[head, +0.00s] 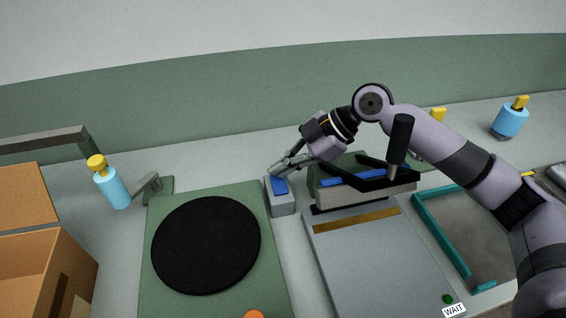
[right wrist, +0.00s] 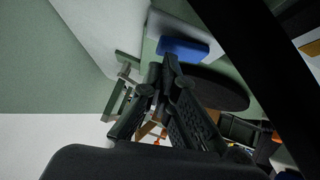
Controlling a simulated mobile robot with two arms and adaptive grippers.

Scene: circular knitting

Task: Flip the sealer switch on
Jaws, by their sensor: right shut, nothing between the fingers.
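The sealer switch is a grey box with a blue rocker (head: 279,186), left of the sealer in the head view. The rocker also shows in the right wrist view (right wrist: 184,49). The sealer (head: 375,265) has a flat grey bed, a black handle and a green light beside a WAIT label. My right gripper (head: 273,171) is shut and empty, its fingertips close to the rocker's far end. In the right wrist view the fingertips (right wrist: 168,62) appear close by the rocker; whether they touch it I cannot tell. Which way the rocker is tipped is unclear. My left gripper is out of view.
A black disc (head: 206,245) lies on a green base (head: 160,297) left of the switch. A blue bottle with yellow cap (head: 112,188) and a cardboard box (head: 40,270) are farther left. A teal-edged tray (head: 441,233) is right of the sealer.

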